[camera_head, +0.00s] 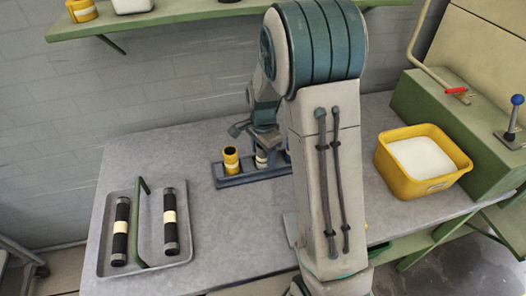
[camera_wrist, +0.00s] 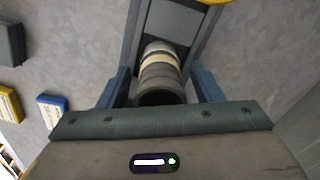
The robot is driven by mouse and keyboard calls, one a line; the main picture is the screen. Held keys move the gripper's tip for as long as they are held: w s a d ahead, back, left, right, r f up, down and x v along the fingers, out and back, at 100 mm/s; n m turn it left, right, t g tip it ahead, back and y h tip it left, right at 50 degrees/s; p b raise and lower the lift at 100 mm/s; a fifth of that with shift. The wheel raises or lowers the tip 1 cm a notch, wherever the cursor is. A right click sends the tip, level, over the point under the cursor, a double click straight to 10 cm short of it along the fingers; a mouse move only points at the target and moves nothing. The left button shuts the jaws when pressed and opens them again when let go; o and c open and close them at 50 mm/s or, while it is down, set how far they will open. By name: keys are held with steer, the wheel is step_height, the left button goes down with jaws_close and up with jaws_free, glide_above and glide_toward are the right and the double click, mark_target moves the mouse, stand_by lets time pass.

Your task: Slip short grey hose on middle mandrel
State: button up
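The mandrel rack (camera_head: 238,181) is a dark blue-grey holder on the table behind my arm. A short grey hose (camera_head: 261,158) with a cream band stands at its middle position, with the mandrel inside hidden. In the wrist view the grey hose (camera_wrist: 160,72) shows its dark open end towards me, in line with the rack. My gripper (camera_head: 264,142) is over the hose. In the wrist view my gripper (camera_wrist: 160,85) has its blue fingers on both sides of the hose, apparently open with narrow gaps. A yellow hose (camera_head: 231,160) stands at the left position; something blue is partly hidden at the right.
A grey tray (camera_head: 104,262) with a green handle holds two black hoses with cream bands at left. A yellow bin (camera_head: 427,186) with white contents stands at right, beside a green bench unit (camera_head: 440,115). A green shelf (camera_head: 180,16) runs above. The table's front middle is clear.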

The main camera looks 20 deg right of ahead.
step_height(320, 180, up, 12)
steer(key=s+r+n+t, duration=0.3)
steer(key=s+n, duration=1)
steer(key=s, duration=0.8)
steer(key=shift+a+n, duration=0.15)
steer(key=shift+n, duration=0.15)
steer(key=shift+r, duration=0.1)
steer(key=shift+c, duration=0.3)
